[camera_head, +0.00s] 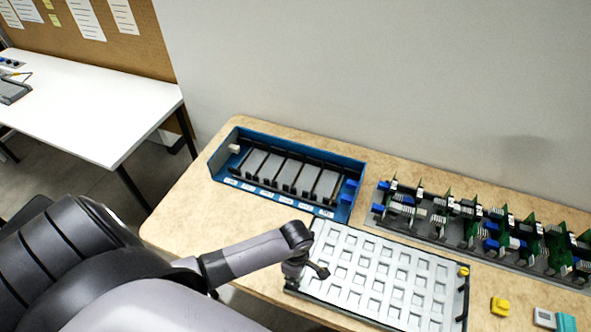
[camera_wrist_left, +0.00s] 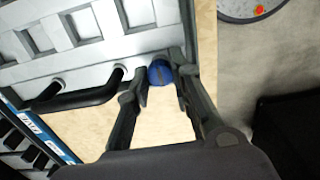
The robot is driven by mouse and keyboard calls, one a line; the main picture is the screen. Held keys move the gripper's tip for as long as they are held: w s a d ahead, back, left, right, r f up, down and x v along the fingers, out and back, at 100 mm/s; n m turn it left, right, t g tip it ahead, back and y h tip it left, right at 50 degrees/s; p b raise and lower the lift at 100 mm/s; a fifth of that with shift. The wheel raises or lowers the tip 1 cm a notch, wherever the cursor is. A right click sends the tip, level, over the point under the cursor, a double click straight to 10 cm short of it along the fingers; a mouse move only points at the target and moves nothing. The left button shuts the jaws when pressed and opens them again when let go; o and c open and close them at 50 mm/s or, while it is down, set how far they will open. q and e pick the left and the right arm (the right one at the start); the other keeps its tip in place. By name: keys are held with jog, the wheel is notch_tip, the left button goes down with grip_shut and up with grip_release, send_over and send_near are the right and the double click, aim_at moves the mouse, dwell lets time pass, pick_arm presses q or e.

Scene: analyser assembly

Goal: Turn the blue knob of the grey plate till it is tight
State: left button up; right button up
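The grey plate (camera_head: 339,267) with its grid of square recesses lies at the front of the table in the head view. Its corner also shows in the wrist view (camera_wrist_left: 110,57). The blue knob (camera_wrist_left: 160,73) sits at the plate's corner in the wrist view; in the head view my arm hides it. My left gripper (camera_head: 307,270) is at the plate's left edge. In the wrist view its fingers (camera_wrist_left: 163,77) stand on both sides of the blue knob and appear closed on it. My right gripper is not in view.
A blue tray (camera_head: 232,165) with grey modules stands behind the plate. A rack (camera_head: 420,232) with green boards stands at the back right. A yellow piece (camera_head: 500,306) and a grey-white block (camera_head: 544,318) lie at the right. A black handle (camera_wrist_left: 75,97) is close to my fingers.

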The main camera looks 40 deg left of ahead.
pick_arm(q)
grip_shut()
